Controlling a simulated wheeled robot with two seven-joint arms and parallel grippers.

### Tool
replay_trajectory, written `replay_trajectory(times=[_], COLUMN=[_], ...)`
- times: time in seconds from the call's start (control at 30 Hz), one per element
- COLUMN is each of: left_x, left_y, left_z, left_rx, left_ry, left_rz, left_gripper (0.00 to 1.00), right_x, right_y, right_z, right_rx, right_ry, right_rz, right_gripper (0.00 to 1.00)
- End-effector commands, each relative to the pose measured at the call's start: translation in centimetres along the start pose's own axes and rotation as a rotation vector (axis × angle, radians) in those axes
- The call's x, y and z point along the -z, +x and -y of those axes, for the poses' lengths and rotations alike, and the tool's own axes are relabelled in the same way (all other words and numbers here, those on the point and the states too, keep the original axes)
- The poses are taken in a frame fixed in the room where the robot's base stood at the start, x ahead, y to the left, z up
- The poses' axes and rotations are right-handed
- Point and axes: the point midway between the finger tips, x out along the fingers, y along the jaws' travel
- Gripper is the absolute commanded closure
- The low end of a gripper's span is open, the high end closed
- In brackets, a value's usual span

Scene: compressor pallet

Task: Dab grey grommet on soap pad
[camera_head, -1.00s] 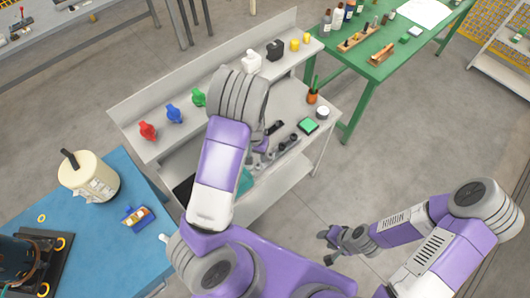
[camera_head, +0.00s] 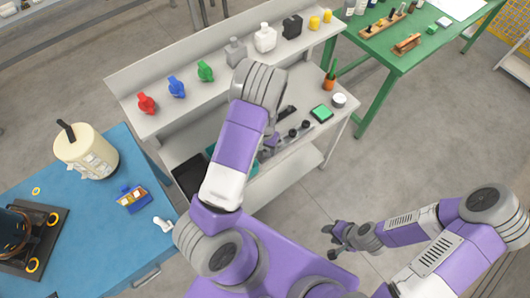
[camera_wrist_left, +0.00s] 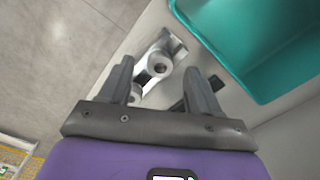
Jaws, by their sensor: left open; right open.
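A green pad in a dark tray (camera_head: 321,113), which looks like the soap pad, lies on the lower surface of the grey bench. Small dark grey round parts (camera_head: 304,124) stand in a row left of it; I cannot tell which is the grommet. In the left wrist view a grey ring-shaped part (camera_wrist_left: 160,62) sits on a metal piece between my left fingers, with a second round part partly hidden beside a finger. My left gripper (camera_wrist_left: 157,72) is open and empty above them; my arm mostly hides it in the head view. My right gripper (camera_head: 333,241) is open and empty, over the floor.
A teal bin (camera_wrist_left: 265,50) is close to my left gripper's right finger. The bench's raised shelf (camera_head: 215,95) holds red, blue and green parts and bottles. A white jar (camera_head: 339,100) and an orange pen cup (camera_head: 330,84) stand near the pad. A blue table (camera_head: 100,235) is at left.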

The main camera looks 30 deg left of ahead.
Motion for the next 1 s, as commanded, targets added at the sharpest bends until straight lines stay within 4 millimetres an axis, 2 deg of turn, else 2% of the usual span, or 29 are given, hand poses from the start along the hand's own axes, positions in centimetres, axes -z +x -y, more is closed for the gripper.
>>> replay_trajectory(times=[0.1, 0.2, 0.47, 0.83, 1.0], left_x=[0.1, 0.1, 0.2, 0.1, 0.1], left_y=[1.9, 2.8, 3.1, 3.0, 3.1], left_z=[0.2, 0.2, 0.1, 0.2, 0.2], left_rx=[-0.001, -0.001, -0.002, -0.001, -0.001], left_ry=[0.000, -0.001, 0.000, 0.000, 0.000], left_rz=[0.003, 0.001, 0.000, 0.000, 0.000], left_gripper=[0.37, 0.37, 0.37, 0.92, 0.95], right_x=[0.0, 0.0, 0.0, 0.0, 0.0], right_y=[0.1, 0.2, 0.2, 0.2, 0.2], right_z=[-0.1, -0.1, -0.1, -0.1, -0.1], right_rx=[0.000, 0.000, 0.000, 0.000, 0.000], right_ry=[0.000, 0.000, 0.000, 0.000, 0.000], right_rz=[0.000, 0.000, 0.000, 0.000, 0.000], right_gripper=[0.57, 0.57, 0.57, 0.57, 0.57])
